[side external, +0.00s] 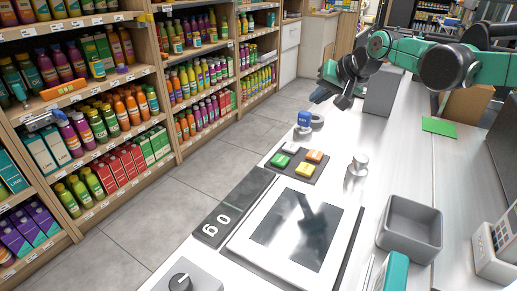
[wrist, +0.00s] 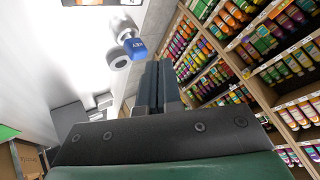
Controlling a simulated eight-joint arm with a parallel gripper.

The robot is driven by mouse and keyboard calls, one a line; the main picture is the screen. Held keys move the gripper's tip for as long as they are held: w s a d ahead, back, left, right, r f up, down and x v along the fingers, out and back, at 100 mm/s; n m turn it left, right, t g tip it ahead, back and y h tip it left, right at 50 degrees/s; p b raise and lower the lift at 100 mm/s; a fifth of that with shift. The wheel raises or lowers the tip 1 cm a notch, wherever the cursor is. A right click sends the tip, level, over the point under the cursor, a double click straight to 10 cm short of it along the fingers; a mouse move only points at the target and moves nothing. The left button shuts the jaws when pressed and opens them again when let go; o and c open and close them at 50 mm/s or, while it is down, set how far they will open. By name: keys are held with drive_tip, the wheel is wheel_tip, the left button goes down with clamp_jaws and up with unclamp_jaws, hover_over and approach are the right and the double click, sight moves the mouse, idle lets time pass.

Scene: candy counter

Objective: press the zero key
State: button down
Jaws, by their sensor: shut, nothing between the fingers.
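A dark key pad (side external: 297,178) lies on the white counter behind the scale (side external: 290,240). It carries a green key (side external: 280,160), a white key (side external: 291,148), an orange key (side external: 314,156) and a yellow key (side external: 305,169). Their labels are too small to read, so I cannot tell which is the zero key. My gripper (side external: 344,100) is in the air beyond the pad, near the counter's far left edge, and touches no key. In the wrist view its fingers (wrist: 152,85) are shut and empty. No pad key is clearly visible in the wrist view.
A blue lettered block (side external: 305,118) and a grey ring (side external: 317,119) sit beyond the pad; the block also shows in the wrist view (wrist: 137,48). A metal weight (side external: 358,164) stands right of the pad. A grey bin (side external: 410,228) is front right. Stocked shelves line the left.

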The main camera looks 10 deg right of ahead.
hover_over(293, 148)
wheel_tip(293, 148, down, 3)
drive_tip(key=shift+r+m+y, duration=0.1)
drive_tip(key=shift+m+y, duration=0.2)
drive_tip(key=shift+m, duration=0.1)
drive_tip(key=shift+f, duration=4.45)
drive_tip(key=shift+f, duration=0.1)
drive_tip(key=shift+f, duration=0.3)
drive_tip(key=shift+f, duration=0.35)
drive_tip(key=shift+r, duration=0.8)
